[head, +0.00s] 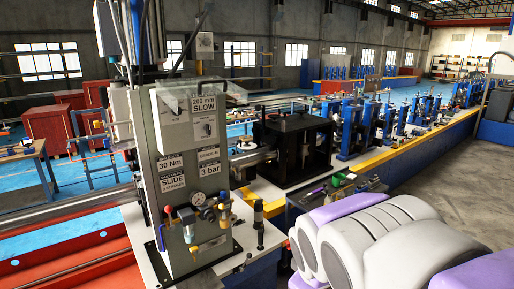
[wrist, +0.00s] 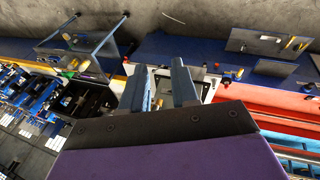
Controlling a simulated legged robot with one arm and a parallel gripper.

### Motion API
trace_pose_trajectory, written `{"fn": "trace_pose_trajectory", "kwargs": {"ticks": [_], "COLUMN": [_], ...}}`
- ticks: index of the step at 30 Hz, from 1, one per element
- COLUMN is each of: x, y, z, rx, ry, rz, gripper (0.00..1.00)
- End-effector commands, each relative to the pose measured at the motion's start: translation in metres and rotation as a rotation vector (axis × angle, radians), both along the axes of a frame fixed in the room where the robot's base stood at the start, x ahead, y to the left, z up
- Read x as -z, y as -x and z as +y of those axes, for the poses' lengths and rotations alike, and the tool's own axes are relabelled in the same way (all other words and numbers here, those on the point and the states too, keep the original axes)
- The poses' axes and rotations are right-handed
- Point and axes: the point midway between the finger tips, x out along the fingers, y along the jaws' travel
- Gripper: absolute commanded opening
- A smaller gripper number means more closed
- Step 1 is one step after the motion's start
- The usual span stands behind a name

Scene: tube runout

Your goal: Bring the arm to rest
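My gripper (wrist: 160,72) shows in the wrist view as two blue-grey fingers beyond a black and purple body. The fingers stand apart, and I see nothing held between them. Beyond them lie a white plate and parts of the machine, and I cannot tell how far away these are. In the head view, white and purple links of my arm (head: 375,235) fill the lower right corner, folded close to the camera. The gripper itself does not show in the head view.
A grey control panel (head: 187,165) with labels, a gauge and knobs stands on a white-topped bench at left. A black-framed unit (head: 292,150) and a long line of blue machine stands (head: 405,115) run behind it. Bare grey floor (head: 470,185) lies at right.

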Motion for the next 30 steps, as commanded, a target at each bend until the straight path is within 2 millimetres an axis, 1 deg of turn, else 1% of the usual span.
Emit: {"fn": "trace_pose_trajectory", "kwargs": {"ticks": [1, 2, 3, 5, 6, 8, 9, 12, 15, 18, 30], "x": [0.035, 0.050, 0.070, 0.098, 0.117, 0.141, 0.155, 0.182, 0.198, 0.203, 0.203], "y": [0.023, 0.037, 0.056, 0.086, 0.105, 0.132, 0.149, 0.185, 0.207, 0.218, 0.219], "z": [-0.010, -0.015, -0.020, -0.027, -0.030, -0.033, -0.034, -0.035, -0.033, -0.032, -0.032], "rx": [0.081, 0.130, 0.198, 0.301, 0.369, 0.466, 0.526, 0.652, 0.735, 0.774, 0.780], "ry": [-0.024, -0.038, -0.057, -0.083, -0.097, -0.118, -0.130, -0.150, -0.162, -0.166, -0.167], "rz": [0.053, 0.084, 0.129, 0.192, 0.237, 0.292, 0.329, 0.405, 0.455, 0.475, 0.479], "gripper": [0.29, 0.29, 0.29, 0.29, 0.29, 0.29, 0.29, 0.29, 0.29, 0.29, 0.29]}}
